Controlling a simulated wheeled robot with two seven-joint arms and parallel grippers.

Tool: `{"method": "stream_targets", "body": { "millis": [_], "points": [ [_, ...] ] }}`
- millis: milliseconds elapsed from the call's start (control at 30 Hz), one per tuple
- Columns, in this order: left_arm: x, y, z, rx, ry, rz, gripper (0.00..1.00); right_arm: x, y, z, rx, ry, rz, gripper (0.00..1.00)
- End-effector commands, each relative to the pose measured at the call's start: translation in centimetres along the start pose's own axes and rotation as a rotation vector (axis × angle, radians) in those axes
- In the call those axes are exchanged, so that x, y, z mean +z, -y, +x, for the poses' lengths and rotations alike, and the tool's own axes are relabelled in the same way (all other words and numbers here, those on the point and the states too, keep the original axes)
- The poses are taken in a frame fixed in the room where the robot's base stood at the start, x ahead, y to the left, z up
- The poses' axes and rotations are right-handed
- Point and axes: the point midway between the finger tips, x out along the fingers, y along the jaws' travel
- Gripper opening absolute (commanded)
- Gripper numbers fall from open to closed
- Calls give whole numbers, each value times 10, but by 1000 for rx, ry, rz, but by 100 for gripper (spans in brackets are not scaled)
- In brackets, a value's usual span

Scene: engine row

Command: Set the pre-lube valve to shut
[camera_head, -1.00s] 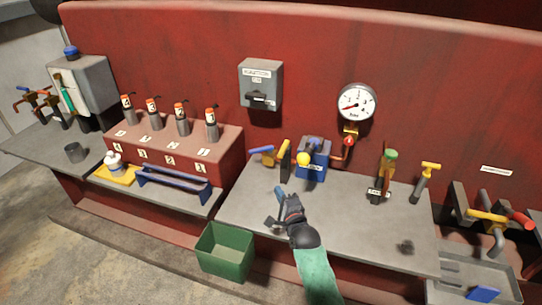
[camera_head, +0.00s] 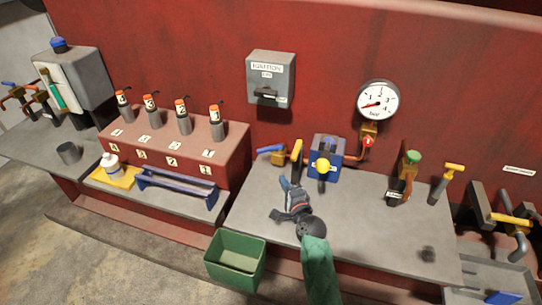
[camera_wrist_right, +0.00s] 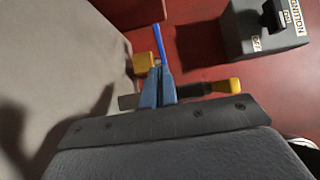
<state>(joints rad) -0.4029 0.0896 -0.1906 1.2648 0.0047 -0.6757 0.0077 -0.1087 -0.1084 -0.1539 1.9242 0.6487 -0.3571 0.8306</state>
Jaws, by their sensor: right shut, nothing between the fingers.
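A blue-handled valve (camera_head: 269,149) with a yellow-brown body sits at the back left of the grey bench, left of the blue pump box (camera_head: 327,157). It looks like the pre-lube valve, but I can read no label on it. Its handle points left in the head view. The blue handle (camera_wrist_right: 159,42) and yellow body (camera_wrist_right: 145,64) also show in the right wrist view, just beyond my fingertips. My right gripper (camera_head: 285,183) is shut and empty, on the near side of the valve. Its blue fingers (camera_wrist_right: 159,86) visually overlap the valve area; contact cannot be told. My left gripper is out of view.
A yellow knob (camera_head: 322,165) fronts the pump box. A gauge (camera_head: 378,101) and ignition box (camera_head: 271,78) are on the red wall. A green bin (camera_head: 235,261) stands below.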

Motion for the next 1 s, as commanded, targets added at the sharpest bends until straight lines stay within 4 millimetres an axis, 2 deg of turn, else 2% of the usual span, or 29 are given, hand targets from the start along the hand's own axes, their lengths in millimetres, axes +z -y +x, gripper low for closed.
{"method": "stream_targets", "body": {
  "millis": [167,433,800,1000],
  "points": [
    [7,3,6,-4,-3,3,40,0,3,14,-1,0,-5,0],
    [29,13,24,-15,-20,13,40,0,4,53,-1,0,-5,0],
    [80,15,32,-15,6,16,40,-1,4,110,1,0,-6,0],
    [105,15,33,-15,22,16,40,-1,2,130,1,0,-5,0]
  ]
}}
